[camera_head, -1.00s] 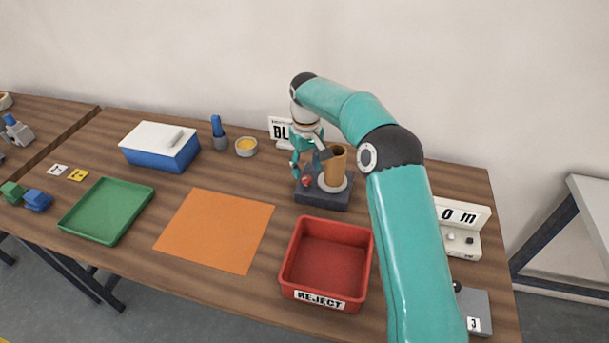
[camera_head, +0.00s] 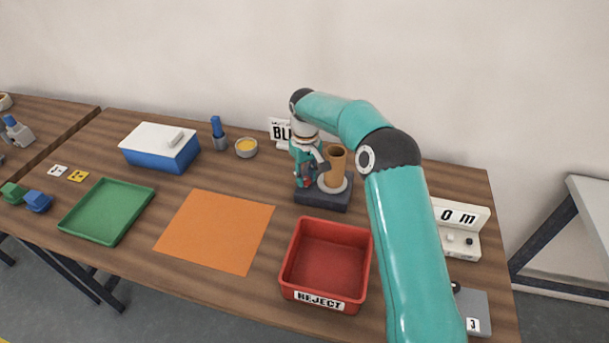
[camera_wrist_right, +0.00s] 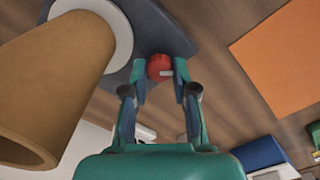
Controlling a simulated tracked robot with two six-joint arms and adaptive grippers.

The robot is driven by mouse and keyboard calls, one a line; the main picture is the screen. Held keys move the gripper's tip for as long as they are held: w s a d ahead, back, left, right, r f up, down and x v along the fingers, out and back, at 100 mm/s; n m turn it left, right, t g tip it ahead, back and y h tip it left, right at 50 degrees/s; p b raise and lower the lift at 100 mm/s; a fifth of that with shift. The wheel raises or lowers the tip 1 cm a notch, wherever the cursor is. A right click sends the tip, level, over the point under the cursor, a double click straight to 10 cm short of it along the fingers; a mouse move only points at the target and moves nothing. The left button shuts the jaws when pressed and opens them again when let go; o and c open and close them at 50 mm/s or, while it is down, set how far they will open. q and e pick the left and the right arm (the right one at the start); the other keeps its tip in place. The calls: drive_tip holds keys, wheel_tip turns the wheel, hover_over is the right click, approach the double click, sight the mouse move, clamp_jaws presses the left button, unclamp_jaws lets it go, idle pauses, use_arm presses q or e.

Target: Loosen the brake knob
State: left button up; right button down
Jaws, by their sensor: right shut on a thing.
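The brake knob (camera_wrist_right: 160,68) is red with a pale mark and sits on the dark base (camera_wrist_right: 160,30) beside the brown roll (camera_wrist_right: 60,75). In the head view the roll (camera_head: 335,165) stands upright on the dark base (camera_head: 322,199), on a pale disc. My right gripper (camera_head: 306,180) points down at the base, left of the roll. In the right wrist view my right gripper (camera_wrist_right: 162,80) has a finger on each side of the knob and is shut on it. In the head view the fingers mostly hide the knob. My left gripper is not in view.
A red reject bin (camera_head: 290,262) stands in front of the base. An orange sheet (camera_head: 215,230) and green tray (camera_head: 105,212) lie to the left. A yellow-filled bowl (camera_head: 246,147) and a sign (camera_head: 279,129) stand behind. A panel (camera_head: 460,215) is at right.

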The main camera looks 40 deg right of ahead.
drive_tip(key=shift+n, duration=0.3)
drive_tip(key=shift+r+n+p, duration=0.1)
drive_tip(key=shift+n+p, duration=0.35)
drive_tip(key=shift+n, duration=0.75)
drive_tip(key=n+p, duration=0.1)
drive_tip(key=n, duration=0.4)
drive_tip(key=shift+a+n, duration=0.1)
drive_tip(key=shift+n, duration=0.3)
drive_tip(key=c, duration=0.9)
unclamp_jaws()
